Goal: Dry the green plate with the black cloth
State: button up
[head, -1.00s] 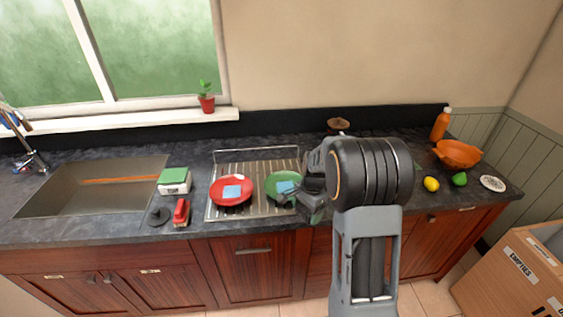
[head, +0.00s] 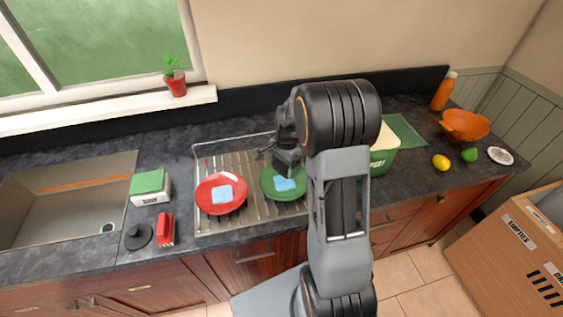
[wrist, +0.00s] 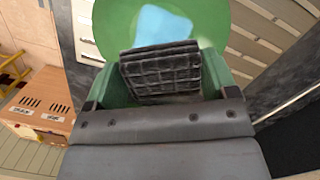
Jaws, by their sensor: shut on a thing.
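The green plate (head: 268,194) lies on the metal drainer with a light blue wet-looking patch (head: 285,184) on it. It also fills the top of the wrist view (wrist: 115,20), where the blue patch (wrist: 160,22) shows too. My gripper (head: 287,160) is at the plate's far edge, above the patch in the head view. In the wrist view it is shut on the black cloth (wrist: 160,72), a dark quilted pad whose far edge overlaps the patch's near side. I cannot tell whether the cloth touches the plate. The cloth is not clear in the head view.
A red plate (head: 209,201) with a blue patch lies left on the drainer (head: 245,220). Further left are a green-topped box (head: 150,187), a red brush (head: 166,230) and the sink (head: 60,205). A green-and-white container (head: 386,150) stands right of my arm.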

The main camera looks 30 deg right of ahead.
aim_at(283, 184)
jog(key=shift+f+b, duration=1.9)
jog(key=shift+f, duration=0.8)
jog(key=shift+f+b, duration=0.45)
jog(key=shift+f, duration=0.2)
jog(key=shift+s+a+r, duration=0.1)
jog(key=shift+a+r, duration=0.1)
jog(key=shift+a, duration=0.1)
jog(key=shift+d, duration=0.75)
jog(key=shift+s+a+f, duration=0.1)
jog(key=shift+a+f, duration=0.1)
jog(key=shift+a, duration=0.55)
jog(key=shift+d, duration=0.1)
jog(key=shift+d, duration=0.1)
